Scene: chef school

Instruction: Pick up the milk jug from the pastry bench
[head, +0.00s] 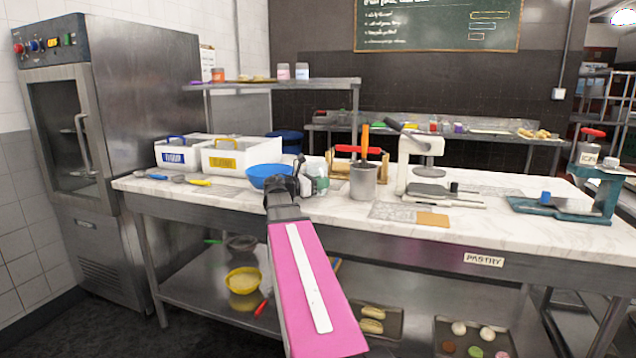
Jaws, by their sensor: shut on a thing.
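My pink arm reaches from the bottom of the head view over the marble-topped pastry bench (230,186). My gripper (300,182), dark and small, is at the bench's middle, just right of a blue bowl (268,172). It is shut on a small pale container with a green patch (320,182), which appears to be the milk jug. The gripper and wrist hide its left side. I cannot tell whether its base touches the bench.
Close on the right stand a metal pot with utensils (363,184) and a white appliance (420,150). Two white bins (235,156) stand behind left. A teal device (590,190) is at the right end. The front edge has clear marble right of centre.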

